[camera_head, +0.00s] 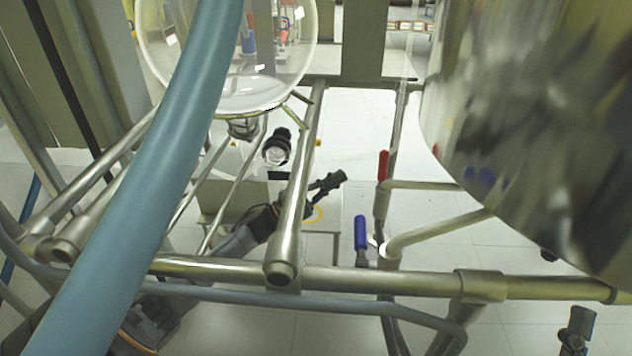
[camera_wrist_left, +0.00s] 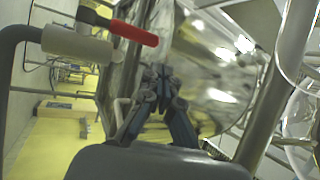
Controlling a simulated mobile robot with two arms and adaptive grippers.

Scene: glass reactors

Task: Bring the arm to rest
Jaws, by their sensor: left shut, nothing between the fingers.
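My left arm comes in from the lower left of the head view, below the steel pipe frame. My left gripper (camera_head: 332,182) is dark and shut, with nothing between its fingers. It is near the middle, left of a red valve handle (camera_head: 383,166) and above a blue handle (camera_head: 361,232). In the left wrist view the fingertips of this gripper (camera_wrist_left: 162,72) are together in front of a shiny steel vessel (camera_wrist_left: 200,45). A pipe hides part of the arm. A dark gripper (camera_head: 577,328), seemingly my right one, shows at the lower right; its jaws are unclear.
Steel pipes (camera_head: 370,279) and a thick blue hose (camera_head: 165,190) cross the head view. A glass vessel (camera_head: 230,90) hangs at the upper left and a steel vessel (camera_head: 530,130) fills the right. The red handle (camera_wrist_left: 133,33) shows close in the wrist view. White floor is open below.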

